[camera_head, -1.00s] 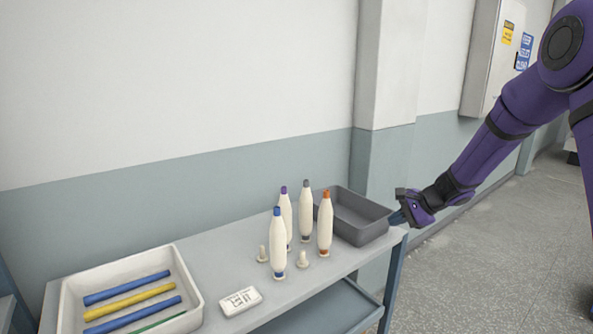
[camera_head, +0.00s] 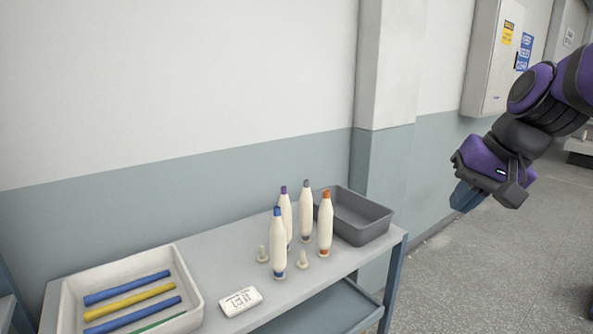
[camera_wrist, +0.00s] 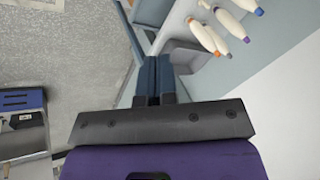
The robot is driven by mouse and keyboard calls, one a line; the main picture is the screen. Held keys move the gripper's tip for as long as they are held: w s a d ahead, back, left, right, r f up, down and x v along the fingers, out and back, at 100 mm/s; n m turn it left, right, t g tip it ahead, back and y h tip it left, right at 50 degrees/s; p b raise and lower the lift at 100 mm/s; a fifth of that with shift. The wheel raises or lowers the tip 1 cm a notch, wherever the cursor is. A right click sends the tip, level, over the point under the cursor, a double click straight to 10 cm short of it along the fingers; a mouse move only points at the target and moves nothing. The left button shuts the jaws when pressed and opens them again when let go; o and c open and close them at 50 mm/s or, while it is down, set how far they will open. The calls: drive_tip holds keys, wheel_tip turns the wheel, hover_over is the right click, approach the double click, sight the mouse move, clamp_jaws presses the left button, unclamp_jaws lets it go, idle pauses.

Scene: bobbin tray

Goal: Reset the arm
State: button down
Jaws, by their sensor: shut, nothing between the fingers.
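My gripper (camera_head: 467,197) is up in the air to the right of the table, clear of everything. In the wrist view its two blue fingers (camera_wrist: 157,78) lie together with nothing between them. Bobbins stand upright on the table: one with a blue top (camera_head: 278,243), one with a purple top (camera_head: 286,212), one with a grey top (camera_head: 306,210) and one with an orange top (camera_head: 325,224). Their far ends also show at the top of the wrist view.
A grey bin (camera_head: 375,232) sits at the table's right end. A white tray (camera_head: 193,277) with blue, yellow and green rods is at the left. Two short empty pegs (camera_head: 302,260) and a white label box (camera_head: 240,301) are on the table (camera_head: 222,256). The floor at right is open.

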drive_tip(key=s+d+r+n+t+h, duration=0.1)
drive_tip(key=s+d+n+h, duration=0.2)
drive_tip(key=s, duration=1)
drive_tip(key=shift+s+d, duration=0.15)
drive_tip(key=shift+d, duration=0.3)
